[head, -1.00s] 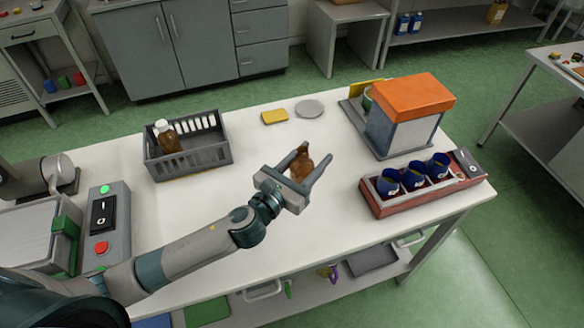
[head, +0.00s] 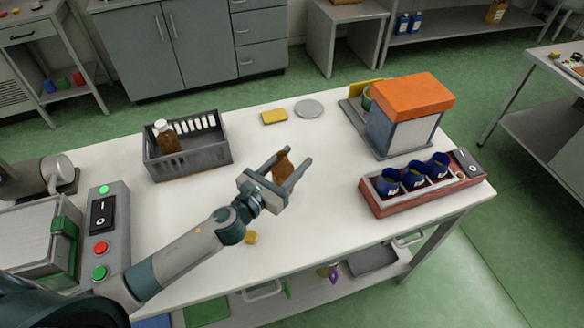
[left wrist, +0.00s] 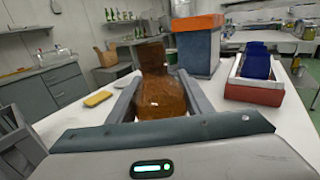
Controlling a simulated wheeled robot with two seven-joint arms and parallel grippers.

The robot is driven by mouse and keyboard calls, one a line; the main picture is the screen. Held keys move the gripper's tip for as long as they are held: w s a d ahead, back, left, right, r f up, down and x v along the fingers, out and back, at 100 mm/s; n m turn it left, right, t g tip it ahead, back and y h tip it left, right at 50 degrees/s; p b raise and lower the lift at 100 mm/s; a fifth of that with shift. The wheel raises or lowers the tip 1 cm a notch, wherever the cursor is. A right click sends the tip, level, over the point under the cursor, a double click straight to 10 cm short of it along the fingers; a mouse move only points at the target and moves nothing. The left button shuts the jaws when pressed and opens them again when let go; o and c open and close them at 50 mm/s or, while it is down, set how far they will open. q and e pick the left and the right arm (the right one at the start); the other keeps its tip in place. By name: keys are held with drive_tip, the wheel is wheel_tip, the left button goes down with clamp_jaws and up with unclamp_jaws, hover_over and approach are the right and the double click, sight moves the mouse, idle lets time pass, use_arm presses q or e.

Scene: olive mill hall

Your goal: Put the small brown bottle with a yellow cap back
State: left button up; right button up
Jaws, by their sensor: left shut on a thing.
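My left gripper (head: 288,170) is shut on a small brown bottle (head: 283,165) and holds it above the middle of the white table. In the left wrist view the brown bottle (left wrist: 160,95) is between the fingers, its neck away from the palm; no yellow cap shows on it. A small round yellow thing, cap-like (head: 251,238), lies on the table beside my left forearm. A grey slotted crate (head: 205,157) at the left back holds another brown bottle with a white cap (head: 167,138). My right gripper is not in view.
A yellow sponge-like block (head: 274,117) and a grey disc (head: 309,109) lie at the back. An orange-topped machine (head: 405,115) and a red tray (head: 405,201) with blue cups stand at the right. A switch box (head: 105,220) stands at the left. The table's middle is mostly clear.

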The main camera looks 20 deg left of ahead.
sight(292, 169)
use_arm(q)
wheel_tip(292, 169, down, 3)
drive_tip(key=shift+r, duration=0.2)
drive_tip(key=shift+f, duration=0.15)
drive_tip(key=shift+f+b, duration=0.15)
drive_tip(key=shift+b, duration=0.15)
drive_tip(key=o, duration=1.4)
drive_tip(key=shift+c, duration=0.2)
